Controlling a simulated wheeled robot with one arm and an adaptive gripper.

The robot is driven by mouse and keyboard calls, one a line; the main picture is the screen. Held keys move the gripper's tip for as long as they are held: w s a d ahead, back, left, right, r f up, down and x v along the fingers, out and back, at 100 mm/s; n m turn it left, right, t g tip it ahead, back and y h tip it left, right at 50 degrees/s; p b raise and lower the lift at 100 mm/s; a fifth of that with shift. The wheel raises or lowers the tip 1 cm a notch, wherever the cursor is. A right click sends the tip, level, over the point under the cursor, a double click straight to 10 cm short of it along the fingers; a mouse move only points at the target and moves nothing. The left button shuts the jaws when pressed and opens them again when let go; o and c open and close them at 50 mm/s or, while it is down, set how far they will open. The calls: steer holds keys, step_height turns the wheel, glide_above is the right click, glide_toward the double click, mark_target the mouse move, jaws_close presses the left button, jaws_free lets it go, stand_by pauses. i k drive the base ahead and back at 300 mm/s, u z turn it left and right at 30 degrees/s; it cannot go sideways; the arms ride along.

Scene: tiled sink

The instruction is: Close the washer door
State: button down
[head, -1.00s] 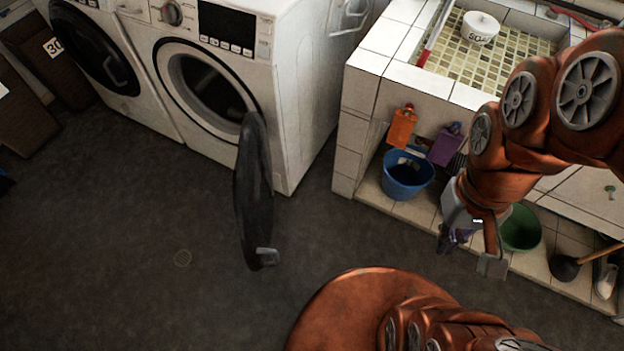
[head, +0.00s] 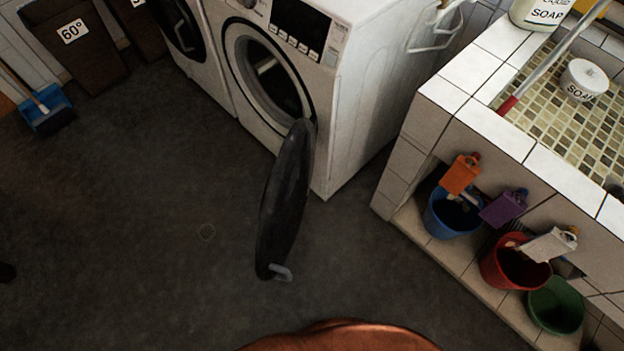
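The front-loading washer (head: 369,95) is white with a dark control panel, near the top middle of the head view. Its round drum opening (head: 268,78) is uncovered. The black washer door (head: 287,199) stands swung wide open, sticking out from the right side of the opening over the floor. A small grey handle (head: 281,272) shows at its free edge. My gripper is not in view. A copper-coloured part of my own body shows at the bottom edge.
A second washer (head: 206,62) stands at left. The tiled sink (head: 490,130) fills the right side, with blue (head: 449,214), red (head: 508,270) and green (head: 556,306) buckets beneath. A blue dustpan (head: 48,110) lies far left. The dark floor (head: 150,220) left of the door is clear.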

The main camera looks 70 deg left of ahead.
mark_target(285, 202)
steer(key=k, duration=0.95)
steer(key=u, duration=2.7)
